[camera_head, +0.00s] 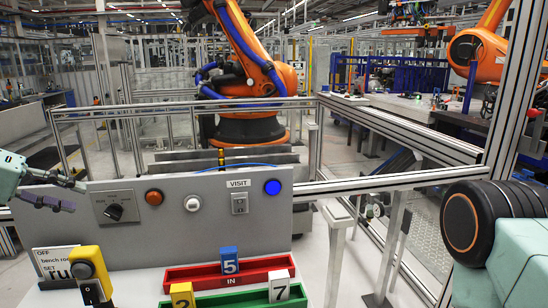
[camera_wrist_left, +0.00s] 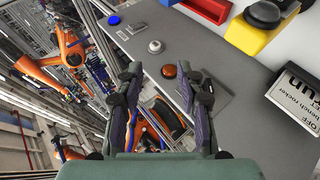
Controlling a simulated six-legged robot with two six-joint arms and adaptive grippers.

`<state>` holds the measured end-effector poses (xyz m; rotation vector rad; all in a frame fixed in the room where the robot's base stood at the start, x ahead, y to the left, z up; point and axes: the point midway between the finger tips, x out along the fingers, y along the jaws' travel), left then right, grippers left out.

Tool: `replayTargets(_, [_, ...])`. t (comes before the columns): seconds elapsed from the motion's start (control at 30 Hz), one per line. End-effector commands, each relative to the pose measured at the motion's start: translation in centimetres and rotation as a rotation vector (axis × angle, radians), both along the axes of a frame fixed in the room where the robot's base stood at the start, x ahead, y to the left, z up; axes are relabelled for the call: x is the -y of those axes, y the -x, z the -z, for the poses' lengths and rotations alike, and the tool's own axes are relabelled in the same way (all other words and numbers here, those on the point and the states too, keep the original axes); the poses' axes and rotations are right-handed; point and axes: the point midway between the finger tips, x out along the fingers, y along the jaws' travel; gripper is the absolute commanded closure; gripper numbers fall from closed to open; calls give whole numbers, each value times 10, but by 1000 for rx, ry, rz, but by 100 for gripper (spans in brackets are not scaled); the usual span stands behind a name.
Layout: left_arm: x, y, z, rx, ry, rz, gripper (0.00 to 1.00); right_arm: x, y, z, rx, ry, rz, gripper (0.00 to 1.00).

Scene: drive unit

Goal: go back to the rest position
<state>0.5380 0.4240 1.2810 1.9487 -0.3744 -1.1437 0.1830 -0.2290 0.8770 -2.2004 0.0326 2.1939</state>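My left gripper (camera_head: 78,197) shows at the left edge of the head view, in front of the left end of the grey control panel (camera_head: 140,258). In the left wrist view its two dark fingers (camera_wrist_left: 168,80) stand well apart with nothing between them, so it is open and empty. The panel lies beyond the fingers, and I see no contact. My right arm shows only as a thick black and teal part at the right of the head view. The right gripper is out of view.
The panel carries a black rotary switch (camera_head: 114,211), an orange button (camera_head: 154,197), a white button (camera_head: 193,203) and a blue button (camera_head: 272,187). In front are a yellow-black rocker (camera_head: 91,270), a sign (camera_head: 55,262), a red tray (camera_head: 205,276) and a green tray (camera_head: 240,300) with numbered blocks.

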Motion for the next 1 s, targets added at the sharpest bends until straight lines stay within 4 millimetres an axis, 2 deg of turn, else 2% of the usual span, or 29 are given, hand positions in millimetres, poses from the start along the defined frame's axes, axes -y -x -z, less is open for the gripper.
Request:
replayTargets(0.03, [0,-1,1,-2,-2,0,62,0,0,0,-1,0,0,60])
replayTargets(0.37, [48,-10,90,-130,-167,-22,62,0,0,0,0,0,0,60])
replayTargets(0.47, [65,-5,122,-170,-224,-21,62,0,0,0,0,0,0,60])
replayTargets(0.57, [85,7,163,-219,-291,-14,62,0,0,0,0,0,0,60])
replayTargets(0.67, [108,30,214,-274,-376,4,62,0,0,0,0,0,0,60])
replayTargets(0.77, [130,65,266,-328,-465,32,62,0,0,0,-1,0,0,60])
replayTargets(0.9, [157,128,328,-390,-579,90,62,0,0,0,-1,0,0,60])
replayTargets(1.0, [171,180,361,-426,-650,142,62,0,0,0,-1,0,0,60])
